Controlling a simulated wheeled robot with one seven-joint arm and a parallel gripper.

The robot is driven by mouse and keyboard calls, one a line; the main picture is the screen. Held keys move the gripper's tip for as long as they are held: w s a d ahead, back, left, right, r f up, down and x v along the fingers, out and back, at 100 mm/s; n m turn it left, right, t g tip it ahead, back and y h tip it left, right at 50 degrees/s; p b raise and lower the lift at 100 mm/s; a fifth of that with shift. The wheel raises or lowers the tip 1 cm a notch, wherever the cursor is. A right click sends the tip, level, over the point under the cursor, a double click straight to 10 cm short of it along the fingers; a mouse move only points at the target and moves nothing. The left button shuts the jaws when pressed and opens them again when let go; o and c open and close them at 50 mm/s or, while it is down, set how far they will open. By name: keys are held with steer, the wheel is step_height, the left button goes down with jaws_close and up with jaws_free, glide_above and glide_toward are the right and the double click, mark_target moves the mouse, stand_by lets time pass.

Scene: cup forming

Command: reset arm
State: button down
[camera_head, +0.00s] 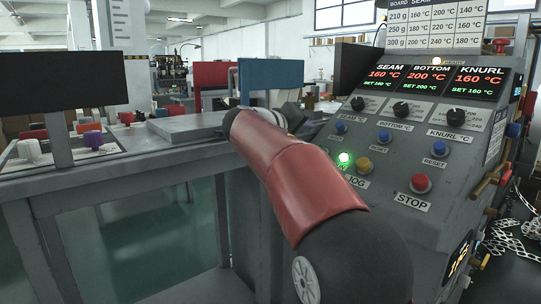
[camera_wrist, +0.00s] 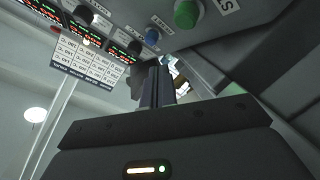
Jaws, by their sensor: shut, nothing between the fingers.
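My gripper (camera_wrist: 157,88) shows in the wrist view as two dark fingers pressed together, empty and clear of any control. In the head view my red and black arm reaches up from the bottom toward the left side of the control panel (camera_head: 400,150); the gripper is largely hidden behind it there. The panel displays read SEAM 160, BOTTOM 200 and KNURL 160 °C. A green button (camera_head: 344,158) is lit beside a yellow button (camera_head: 364,164). In the wrist view a green button (camera_wrist: 187,14) and a blue button (camera_wrist: 152,37) lie beyond the fingers.
A red STOP button (camera_head: 421,183) sits low on the panel, below three black knobs, including the KNURL knob (camera_head: 455,117). A grey table (camera_head: 120,165) stands at left with a dark screen (camera_head: 62,80) above it. Brass fittings and a chain edge the panel's right side.

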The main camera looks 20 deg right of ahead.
steer(key=s+a+f+y, duration=0.4)
steer(key=s+a+f, duration=0.1)
steer(key=s+f, duration=0.4)
steer(key=s+a+f+n+g+y, duration=0.1)
steer(key=s+a+f+y, duration=0.4)
steer(key=s+f, duration=0.5)
steer(key=s+a+f+n+g+y, duration=0.1)
steer(key=s+a+f+y, duration=0.4)
steer(key=s+f, duration=0.4)
steer(key=s+a, duration=0.1)
steer(key=s, duration=0.5)
steer(key=shift+f, duration=0.3)
steer(key=shift+s, duration=0.1)
